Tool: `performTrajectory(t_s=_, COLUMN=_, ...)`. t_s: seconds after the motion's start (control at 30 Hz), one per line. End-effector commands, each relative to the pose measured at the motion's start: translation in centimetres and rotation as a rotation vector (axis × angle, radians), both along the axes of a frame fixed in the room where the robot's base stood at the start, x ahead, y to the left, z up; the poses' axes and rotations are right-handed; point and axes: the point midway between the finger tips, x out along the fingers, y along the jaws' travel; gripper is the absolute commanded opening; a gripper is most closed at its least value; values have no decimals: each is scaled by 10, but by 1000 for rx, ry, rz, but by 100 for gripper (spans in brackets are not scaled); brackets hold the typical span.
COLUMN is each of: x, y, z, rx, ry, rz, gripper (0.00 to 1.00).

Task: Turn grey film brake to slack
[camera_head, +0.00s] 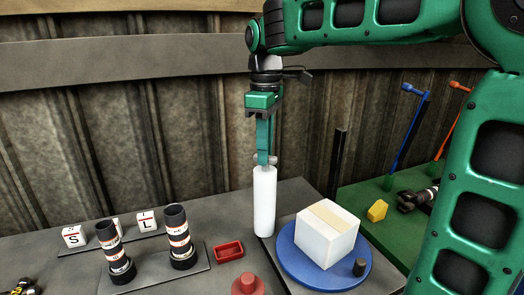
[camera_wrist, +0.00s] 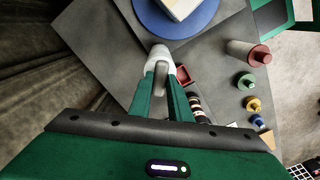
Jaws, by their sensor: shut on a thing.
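A tall white film roll (camera_head: 264,202) stands upright on the grey table beside the blue turntable. The grey film brake (camera_head: 273,160) is a small rounded piece at the top of the roll; its grey end also shows in the wrist view (camera_wrist: 183,75). My gripper (camera_head: 264,157) points straight down from above, its fingers closed on the brake. The fingers hide part of the brake, and I cannot tell its turn setting. A white box (camera_head: 327,234) with a tan tape strip sits on the blue turntable (camera_head: 292,264).
A dark peg (camera_head: 359,267) stands at the turntable's edge. Two dark banded cylinders stand on a plate (camera_head: 197,279) farther left. A ribbed wall is behind; a green surface (camera_head: 365,205) is right.

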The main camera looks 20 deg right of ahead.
Motion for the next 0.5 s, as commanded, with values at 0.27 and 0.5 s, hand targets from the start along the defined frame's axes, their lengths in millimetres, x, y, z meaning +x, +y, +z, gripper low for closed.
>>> performTrajectory(t_s=0.27, x=2, y=-2, z=1, rx=0, ry=-7, rz=-162, gripper=0)
performTrajectory(t_s=0.5, x=2, y=-3, z=2, rx=0, ry=-8, rz=-380, gripper=0)
